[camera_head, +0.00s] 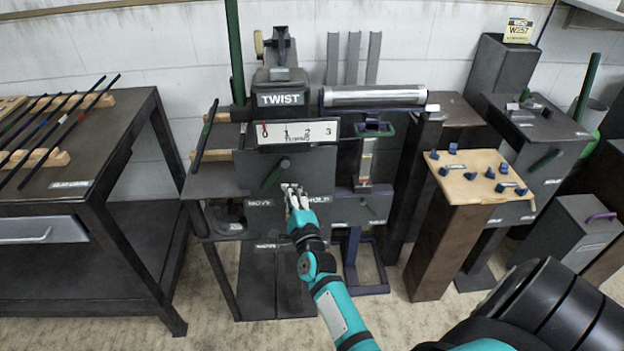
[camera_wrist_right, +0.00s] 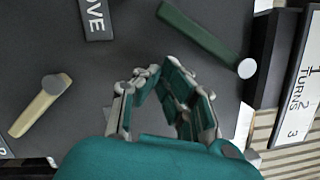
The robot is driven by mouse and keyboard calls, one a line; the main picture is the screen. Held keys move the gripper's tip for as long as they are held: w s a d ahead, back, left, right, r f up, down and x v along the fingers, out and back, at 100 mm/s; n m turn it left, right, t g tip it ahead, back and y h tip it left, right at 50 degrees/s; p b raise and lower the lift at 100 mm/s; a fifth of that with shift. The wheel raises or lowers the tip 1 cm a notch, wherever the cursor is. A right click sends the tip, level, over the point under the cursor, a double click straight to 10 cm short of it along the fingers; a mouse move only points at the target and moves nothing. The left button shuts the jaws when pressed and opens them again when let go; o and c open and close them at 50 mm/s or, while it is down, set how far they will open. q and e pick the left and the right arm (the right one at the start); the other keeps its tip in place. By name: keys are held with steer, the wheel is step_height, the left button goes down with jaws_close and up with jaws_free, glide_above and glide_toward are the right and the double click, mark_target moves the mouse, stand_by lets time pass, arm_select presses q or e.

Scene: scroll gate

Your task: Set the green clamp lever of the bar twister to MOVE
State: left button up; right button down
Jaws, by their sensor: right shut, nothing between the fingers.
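The bar twister (camera_head: 280,80) stands in the middle of the head view with a dark front panel. Its green clamp lever (camera_head: 274,173) slants down and left from its upper pivot, its free end toward the MOVE label (camera_head: 258,203). The lever (camera_wrist_right: 205,38) and the MOVE label (camera_wrist_right: 95,18) also show in the wrist view. My left gripper is out of view.
A cream lever (camera_wrist_right: 40,105) shows in the wrist view. The turns scale (camera_head: 297,133) sits above the green lever. A table with rods (camera_head: 75,200) stands at left. A wooden-topped stand with blue pieces (camera_head: 465,185) is at right.

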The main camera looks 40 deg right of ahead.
steer(key=shift+w+a+r+m+h+b, duration=0.1)
steer(key=shift+w+a+m+h+b, duration=0.3)
steer(key=shift+a+m, duration=0.6)
steer(key=shift+w+a, duration=0.1)
steer(key=shift+w, duration=0.05)
